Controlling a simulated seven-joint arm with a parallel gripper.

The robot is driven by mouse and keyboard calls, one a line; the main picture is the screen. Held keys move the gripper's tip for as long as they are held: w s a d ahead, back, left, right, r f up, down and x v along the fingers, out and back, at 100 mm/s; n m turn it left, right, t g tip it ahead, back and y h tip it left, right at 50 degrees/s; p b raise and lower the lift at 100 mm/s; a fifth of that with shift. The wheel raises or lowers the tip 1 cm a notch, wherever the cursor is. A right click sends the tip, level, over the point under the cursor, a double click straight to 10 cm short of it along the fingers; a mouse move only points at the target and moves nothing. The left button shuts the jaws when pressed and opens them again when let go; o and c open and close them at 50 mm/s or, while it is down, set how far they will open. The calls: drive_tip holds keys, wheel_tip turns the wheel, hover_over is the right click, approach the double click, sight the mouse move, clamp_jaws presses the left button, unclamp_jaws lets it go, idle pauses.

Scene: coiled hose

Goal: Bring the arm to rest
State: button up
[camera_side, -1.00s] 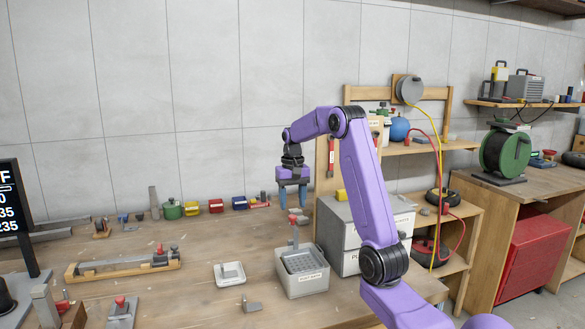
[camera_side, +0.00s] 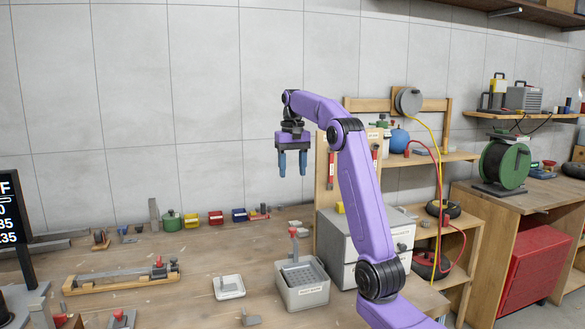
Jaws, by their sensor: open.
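My gripper (camera_side: 292,162) hangs from my purple arm high above the workbench (camera_side: 190,258), pointing down. Its two blue fingers are apart, with nothing between them. The gripper is well clear of the bin and touches nothing. The coiled hose on the green reel (camera_side: 503,162) stands on the right-hand bench, far from the gripper.
A white drawer cabinet (camera_side: 362,250) and wooden shelf rack (camera_side: 400,157) stand close behind my arm. A small white tray (camera_side: 229,287) and a wooden fixture (camera_side: 122,278) lie on the bench. Small coloured bins (camera_side: 215,217) line the wall. Air around the gripper is free.

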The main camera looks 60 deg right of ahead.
idle(0.5)
drive_tip(key=w+a+f+n, duration=0.1)
drive_tip(key=w+a+n, duration=0.1)
drive_tip(key=a, duration=0.5)
drive_tip(key=w+a+f+n, duration=0.1)
drive_tip(key=a+f+n, duration=0.15)
drive_tip(key=a, duration=0.55)
drive_tip(key=s+a+f+n, duration=0.2)
drive_tip(key=a+n, duration=0.1)
drive_tip(key=a, duration=0.5)
drive_tip(key=s+a+f+n, duration=0.1)
drive_tip(key=s+a+n, duration=0.2)
drive_tip(key=a, duration=0.4)
drive_tip(key=s+a+f+n, duration=0.5)
drive_tip(key=s+a, duration=0.3)
drive_tip(key=s, duration=0.2)
drive_tip(key=s+f+n, duration=0.3)
drive_tip(key=s, duration=0.3)
drive_tip(key=s+f+n, duration=0.2)
drive_tip(key=s+n, duration=0.1)
drive_tip(key=s, duration=0.4)
drive_tip(key=shift+s+a+f, duration=0.3)
drive_tip(key=shift+a+f, duration=0.05)
drive_tip(key=shift+f, duration=0.05)
